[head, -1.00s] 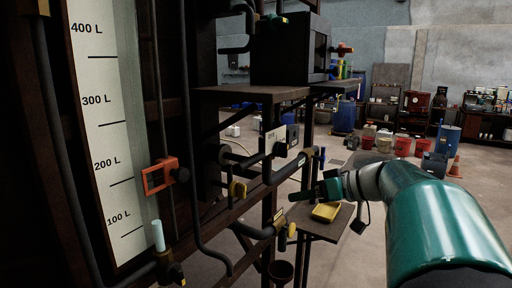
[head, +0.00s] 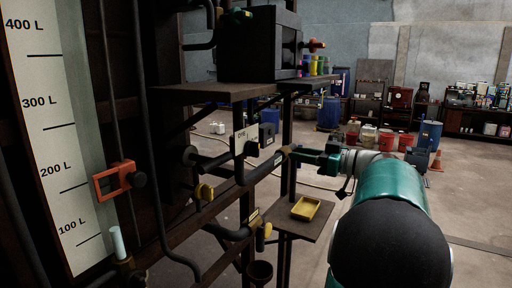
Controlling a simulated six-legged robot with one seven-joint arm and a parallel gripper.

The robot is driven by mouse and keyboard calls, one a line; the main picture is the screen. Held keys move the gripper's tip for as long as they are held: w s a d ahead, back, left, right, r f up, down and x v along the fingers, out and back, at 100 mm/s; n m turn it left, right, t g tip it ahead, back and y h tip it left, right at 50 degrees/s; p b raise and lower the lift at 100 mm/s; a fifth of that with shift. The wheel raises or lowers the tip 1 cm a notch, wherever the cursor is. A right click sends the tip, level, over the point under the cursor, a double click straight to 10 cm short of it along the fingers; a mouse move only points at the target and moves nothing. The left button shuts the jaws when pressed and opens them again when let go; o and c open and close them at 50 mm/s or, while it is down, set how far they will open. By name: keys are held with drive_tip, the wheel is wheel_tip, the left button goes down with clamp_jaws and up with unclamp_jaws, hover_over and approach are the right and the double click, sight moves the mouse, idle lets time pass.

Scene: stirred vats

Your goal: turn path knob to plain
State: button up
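I cannot tell whether the fingers are open, shut or touching anything.
A yellow tray (head: 305,208) lies on a small stand below my gripper. A dark box (head: 258,45) stands on the shelf above.

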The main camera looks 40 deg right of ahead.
sight(259, 146)
drive_tip(key=x, duration=1.3)
drive_tip(key=shift+a, duration=0.15)
drive_tip(key=shift+s, duration=0.1)
clamp_jaws()
